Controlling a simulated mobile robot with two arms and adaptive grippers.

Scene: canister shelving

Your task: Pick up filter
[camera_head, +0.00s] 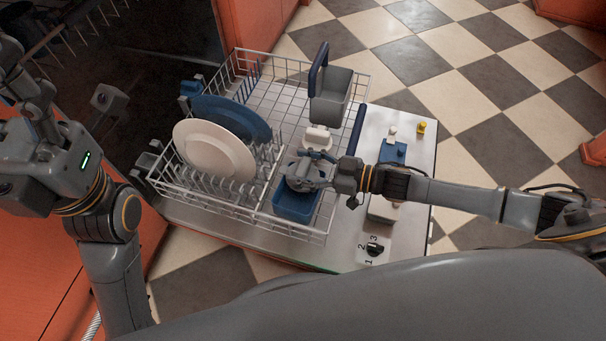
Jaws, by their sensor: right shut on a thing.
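My right gripper (308,174) reaches in from the right, over the front right part of the wire dish rack (327,222). It is shut on a grey, rounded thing, which I take to be the filter (298,184). The gripper covers much of it, and its outline is hard to separate from the fingers. A blue open box (295,205) is directly below, inside the rack. I cannot tell whether the held thing touches the box. My left arm is folded at the left edge, and its fingers cannot be made out clearly.
A white plate (212,150) and a blue plate (240,117) stand in the rack. A grey bin (331,97) and a white item (317,137) are behind the gripper. A blue item (391,154), a yellow piece (421,127) and a dial (375,249) lie on the metal surface (418,180).

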